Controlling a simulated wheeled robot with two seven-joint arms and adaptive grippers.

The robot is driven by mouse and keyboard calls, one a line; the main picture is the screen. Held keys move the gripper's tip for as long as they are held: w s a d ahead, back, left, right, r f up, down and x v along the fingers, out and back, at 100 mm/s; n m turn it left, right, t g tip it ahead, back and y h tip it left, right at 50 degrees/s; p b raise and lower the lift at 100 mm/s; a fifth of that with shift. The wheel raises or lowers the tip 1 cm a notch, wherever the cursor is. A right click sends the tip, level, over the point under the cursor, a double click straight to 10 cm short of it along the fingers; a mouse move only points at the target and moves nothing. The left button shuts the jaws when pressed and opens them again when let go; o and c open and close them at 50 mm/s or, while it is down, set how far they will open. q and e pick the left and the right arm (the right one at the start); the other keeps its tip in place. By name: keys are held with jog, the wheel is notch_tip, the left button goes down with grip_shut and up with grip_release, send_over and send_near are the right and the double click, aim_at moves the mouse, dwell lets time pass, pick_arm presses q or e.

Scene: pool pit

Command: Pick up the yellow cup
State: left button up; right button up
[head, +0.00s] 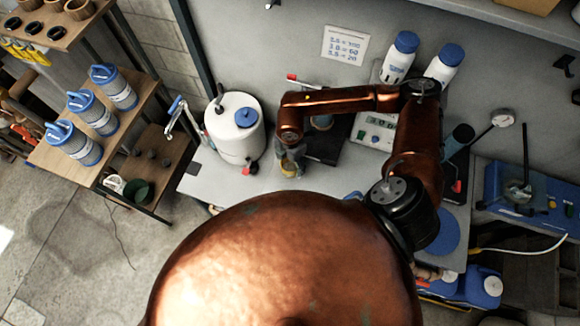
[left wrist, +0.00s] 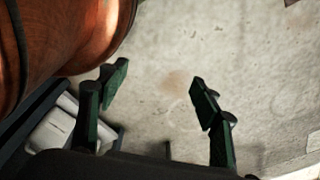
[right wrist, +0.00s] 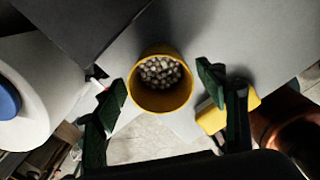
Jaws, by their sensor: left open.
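The yellow cup (right wrist: 160,98) stands in the middle of the right wrist view, with grey pellets inside. In the head view the cup (head: 289,167) shows small on the grey counter (head: 235,188), partly hidden by my right gripper (head: 291,158). In the right wrist view my right gripper (right wrist: 162,92) is open, with one finger on each side of the cup and a visible gap at each side. My left gripper (left wrist: 160,82) is open and empty over the concrete floor in the left wrist view. It does not show in the head view.
A white tank (head: 234,130) with a blue cap stands just left of the cup. A scale with a display (head: 376,130) and white bottles (head: 399,58) stand behind. A yellow item (right wrist: 228,116) lies near the right finger. A shelf with blue-lidded canisters (head: 92,112) is at left.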

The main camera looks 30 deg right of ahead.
jog(key=c, duration=1.1)
pick_arm(q)
jog(key=shift+s, duration=0.7)
jog(key=shift+w+f, duration=0.1)
pick_arm(e)
jog(key=shift+r, duration=0.2)
